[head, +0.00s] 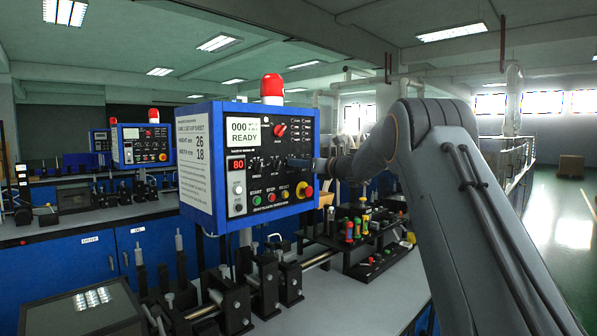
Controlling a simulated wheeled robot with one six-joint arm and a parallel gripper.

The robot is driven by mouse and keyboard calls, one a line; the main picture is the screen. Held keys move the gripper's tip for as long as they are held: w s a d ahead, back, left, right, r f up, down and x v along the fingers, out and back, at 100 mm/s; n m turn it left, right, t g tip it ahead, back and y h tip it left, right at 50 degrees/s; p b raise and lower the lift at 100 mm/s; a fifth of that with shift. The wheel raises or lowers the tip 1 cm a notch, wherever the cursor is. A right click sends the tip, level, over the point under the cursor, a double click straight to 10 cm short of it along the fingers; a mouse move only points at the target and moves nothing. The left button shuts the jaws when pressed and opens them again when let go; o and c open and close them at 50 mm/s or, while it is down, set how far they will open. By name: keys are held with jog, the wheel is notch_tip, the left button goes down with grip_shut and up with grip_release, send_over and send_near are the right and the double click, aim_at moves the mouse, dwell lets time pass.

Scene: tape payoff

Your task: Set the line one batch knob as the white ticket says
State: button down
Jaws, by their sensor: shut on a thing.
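The control panel (268,205) is a blue box with a black face, in the middle of the head view. A white printed sheet (192,160) on its left side shows the large numbers 26 and 18; its small print is not clearly readable. The panel has a white display (243,133) reading 000 and READY, and a red display (237,165) reading 80. Small black knobs (255,163) sit mid-panel. My gripper (292,162) reaches in from the right and is shut on a knob at the panel's right; the gripper hides that knob and its label.
A red selector (280,131) is above my gripper, and a red emergency button (307,191) is below it. Green, red and yellow buttons line the lower panel. Machine parts (250,285) and a tool rack (365,228) crowd the bench. A second panel (143,145) stands behind left.

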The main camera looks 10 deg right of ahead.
jog(key=n+b, duration=0.5)
jog(key=b, duration=0.3)
jog(key=n+b, duration=0.5)
jog(key=b, duration=0.4)
jog(key=n+b, duration=0.6)
jog(key=b, duration=0.3)
jog(key=shift+s+a+f, duration=0.15)
jog(key=shift+a+f, duration=0.05)
jog(key=shift+f, duration=0.05)
jog(key=shift+n, duration=0.3)
jog(key=c, duration=1.8)
grip_release()
jog(key=shift+c, duration=0.2)
jog(key=shift+r, duration=0.1)
jog(key=b+v, duration=0.1)
jog(key=v, duration=0.6)
jog(key=shift+s+d, duration=0.15)
jog(key=shift+s, duration=0.2)
